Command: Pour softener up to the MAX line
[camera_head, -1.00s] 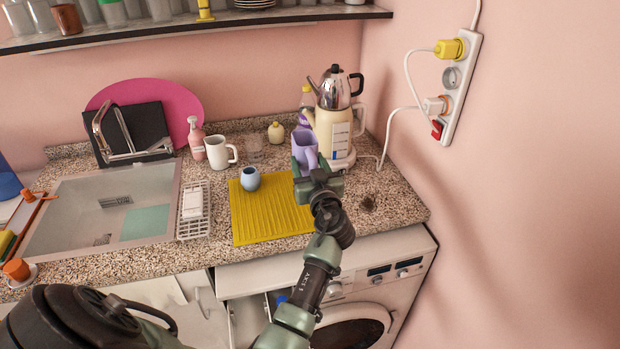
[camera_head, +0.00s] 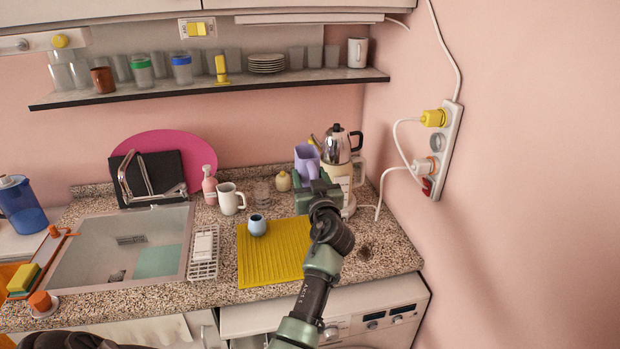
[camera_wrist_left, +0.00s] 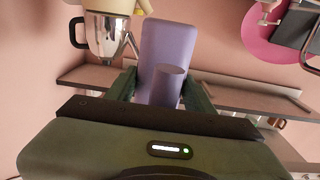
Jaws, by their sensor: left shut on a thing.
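My left gripper (camera_head: 318,192) is shut on a purple jug (camera_head: 306,160) and holds it above the right part of the counter, in front of the kettle. In the left wrist view the jug (camera_wrist_left: 168,60) stands between the two fingers, with a cylindrical part of it, perhaps its handle, towards me. The washing machine (camera_head: 378,318) is under the counter, mostly cut off by the frame's lower edge. What the jug contains is hidden. My right gripper is not in view.
A two-tier kettle (camera_head: 340,148) stands close behind the jug. A yellow mat (camera_head: 272,255) bears a small blue cup (camera_head: 257,225). A white mug (camera_head: 230,198) and pink soap bottle (camera_head: 209,186) stand left. A shelf (camera_head: 130,95) hangs above; a power strip (camera_head: 446,150) is on the right wall.

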